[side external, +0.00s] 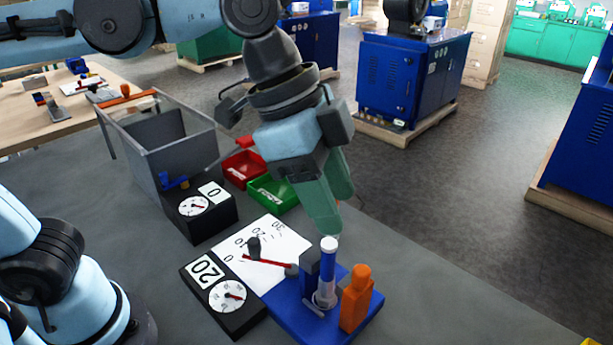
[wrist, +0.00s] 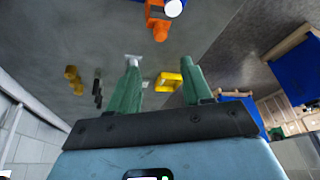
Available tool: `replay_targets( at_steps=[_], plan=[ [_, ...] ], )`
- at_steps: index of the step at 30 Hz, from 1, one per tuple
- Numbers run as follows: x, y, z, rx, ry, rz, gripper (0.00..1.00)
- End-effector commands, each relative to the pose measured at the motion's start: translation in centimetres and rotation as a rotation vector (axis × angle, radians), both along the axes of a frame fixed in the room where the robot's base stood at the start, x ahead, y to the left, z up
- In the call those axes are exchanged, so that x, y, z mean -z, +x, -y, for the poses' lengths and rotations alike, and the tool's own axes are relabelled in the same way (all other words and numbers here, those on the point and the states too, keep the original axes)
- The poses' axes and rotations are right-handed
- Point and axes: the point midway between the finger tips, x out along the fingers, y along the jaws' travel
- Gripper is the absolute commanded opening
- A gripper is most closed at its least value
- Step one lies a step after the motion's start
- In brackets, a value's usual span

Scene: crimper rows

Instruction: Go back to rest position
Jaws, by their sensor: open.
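My gripper (side external: 328,222) has green fingers and points down in the side view, just above and beside the white top of an upright blue-and-white cylinder (side external: 327,268). The cylinder stands on a blue base (side external: 298,317), next to an orange block (side external: 355,300). In the wrist view my gripper (wrist: 160,72) has its two fingers spread apart with nothing held between them. The orange block (wrist: 156,20) and the cylinder's white end (wrist: 174,6) show at the top of that view, beyond the fingertips.
Black dial boxes (side external: 205,212) (side external: 228,294) and a white numbered sheet (side external: 268,248) lie left of the blue base. A grey bin (side external: 168,150), a red tray (side external: 243,168) and a green tray (side external: 273,192) stand behind. A yellow object (wrist: 168,81) appears in the wrist view.

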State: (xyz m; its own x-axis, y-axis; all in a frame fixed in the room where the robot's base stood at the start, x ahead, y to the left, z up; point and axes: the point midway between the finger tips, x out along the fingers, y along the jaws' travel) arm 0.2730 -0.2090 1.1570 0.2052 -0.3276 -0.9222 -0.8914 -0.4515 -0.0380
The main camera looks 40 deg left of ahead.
Motion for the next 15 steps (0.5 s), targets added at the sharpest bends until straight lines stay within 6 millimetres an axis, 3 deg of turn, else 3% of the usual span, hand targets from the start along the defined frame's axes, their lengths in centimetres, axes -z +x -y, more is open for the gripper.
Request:
replay_targets(
  at_steps=[12, 15],
  plan=[
    [-0.3, -0.1, -0.2, -0.002, 0.000, 0.000, 0.49],
    [0.2, 0.4, -1.4, -0.061, -0.004, 0.007, 0.49]
  ],
)
